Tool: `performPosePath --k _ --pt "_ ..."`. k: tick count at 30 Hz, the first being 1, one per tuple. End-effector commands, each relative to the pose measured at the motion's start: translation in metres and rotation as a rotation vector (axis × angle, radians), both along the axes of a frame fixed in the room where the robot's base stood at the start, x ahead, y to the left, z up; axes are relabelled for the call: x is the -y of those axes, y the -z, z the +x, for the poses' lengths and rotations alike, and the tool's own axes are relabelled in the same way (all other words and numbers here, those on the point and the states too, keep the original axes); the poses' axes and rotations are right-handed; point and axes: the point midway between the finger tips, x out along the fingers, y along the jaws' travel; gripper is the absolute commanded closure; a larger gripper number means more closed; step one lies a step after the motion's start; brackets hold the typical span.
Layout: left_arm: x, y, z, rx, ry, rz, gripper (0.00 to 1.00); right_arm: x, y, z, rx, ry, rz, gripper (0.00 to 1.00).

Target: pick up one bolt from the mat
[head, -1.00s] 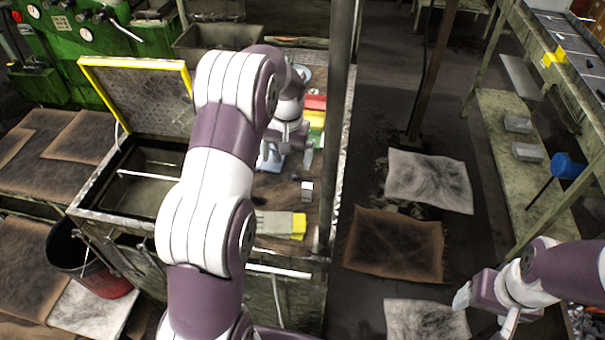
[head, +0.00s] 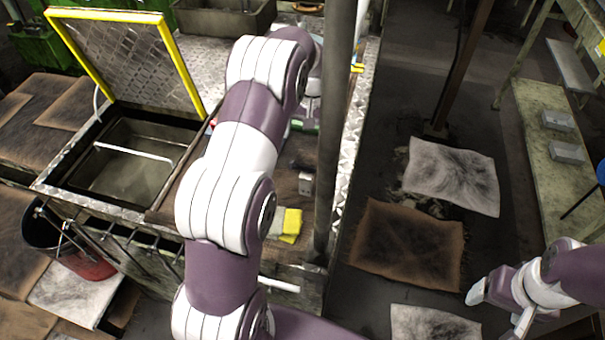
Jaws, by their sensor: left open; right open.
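No bolt can be made out in the head view. Worn mats lie on the floor: a brown one (head: 408,245), a white one above it (head: 452,176) and another white one (head: 432,325) at the bottom edge. I cannot tell which mat is the one with bolts. My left gripper (head: 311,108) is over the far part of the bench, mostly hidden behind my own arm; it is open. My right gripper (head: 494,308) is open and empty at the lower right, to the right of the brown and lower white mats.
A metal post (head: 337,130) stands close right of my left arm. An open tank (head: 128,160) with a raised yellow-edged lid (head: 130,60) is at left. A yellow-and-grey cloth-like item (head: 290,224) lies on the bench. A bucket (head: 42,232) stands lower left. A green table (head: 545,130) is right.

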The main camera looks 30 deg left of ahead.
Motion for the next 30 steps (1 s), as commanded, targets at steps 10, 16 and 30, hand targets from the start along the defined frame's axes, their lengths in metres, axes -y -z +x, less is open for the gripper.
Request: performPosePath --k 10,16,30 --pt "0.000 0.046 -0.013 -0.002 0.000 0.000 0.00 0.000 0.005 0.000 0.001 0.000 0.000 0.22" --pt "-0.001 0.078 -0.018 0.000 -0.001 0.000 0.00 0.000 -0.002 0.000 0.001 0.000 0.000 0.22" --pt "-0.001 0.082 -0.018 0.003 -0.001 0.001 0.59 0.000 0.000 0.000 0.000 0.000 0.000 0.22"
